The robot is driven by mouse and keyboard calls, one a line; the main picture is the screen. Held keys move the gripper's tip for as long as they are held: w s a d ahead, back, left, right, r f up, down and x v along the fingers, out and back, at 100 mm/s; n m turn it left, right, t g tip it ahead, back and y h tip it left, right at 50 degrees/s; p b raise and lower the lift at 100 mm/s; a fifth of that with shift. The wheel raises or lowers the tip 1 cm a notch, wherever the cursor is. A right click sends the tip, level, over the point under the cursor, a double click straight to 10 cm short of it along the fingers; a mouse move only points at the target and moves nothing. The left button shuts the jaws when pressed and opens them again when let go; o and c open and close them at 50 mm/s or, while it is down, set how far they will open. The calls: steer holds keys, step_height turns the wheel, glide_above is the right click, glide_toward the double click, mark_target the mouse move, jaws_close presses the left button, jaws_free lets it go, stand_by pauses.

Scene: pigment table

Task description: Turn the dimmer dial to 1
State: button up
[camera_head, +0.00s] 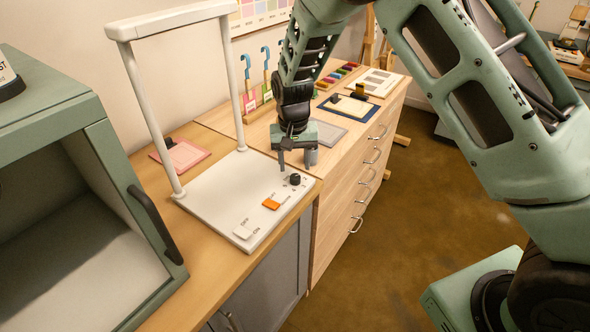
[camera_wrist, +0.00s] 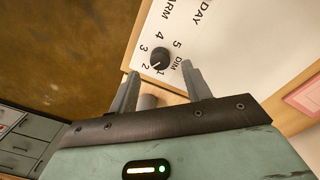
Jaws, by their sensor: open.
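The dimmer dial (camera_head: 294,179) is a small black round knob near the right corner of the white lamp base (camera_head: 215,205). In the wrist view the dial (camera_wrist: 160,58) shows between and beyond my two fingertips, with printed numbers 1 to 5 and "DIM" around it. A pale mark on the knob points to the lower left, near 1 and 2; I cannot tell which exactly. My gripper (camera_head: 297,160) is open and empty, close to the dial and apparently apart from it. It also shows in the wrist view (camera_wrist: 160,72).
An orange switch (camera_head: 271,203) and a white ON/OFF switch (camera_head: 243,231) sit on the same base. The lamp's white frame (camera_head: 139,105) stands behind them. A green open-fronted cabinet (camera_head: 85,200) is at the left, and a wooden drawer unit (camera_head: 345,170) at the right.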

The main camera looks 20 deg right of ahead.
mark_target(295, 176)
steer(key=shift+f+p, duration=0.3)
steer(key=shift+f, duration=1.8)
steer(key=shift+c, duration=0.2)
steer(key=c, duration=0.9)
steer(key=shift+c, duration=0.2)
steer(key=n+b, duration=0.2)
steer(key=n, duration=0.9)
steer(key=shift+n+b, duration=0.3)
steer(key=shift+n, duration=0.1)
steer(key=shift+r, duration=0.1)
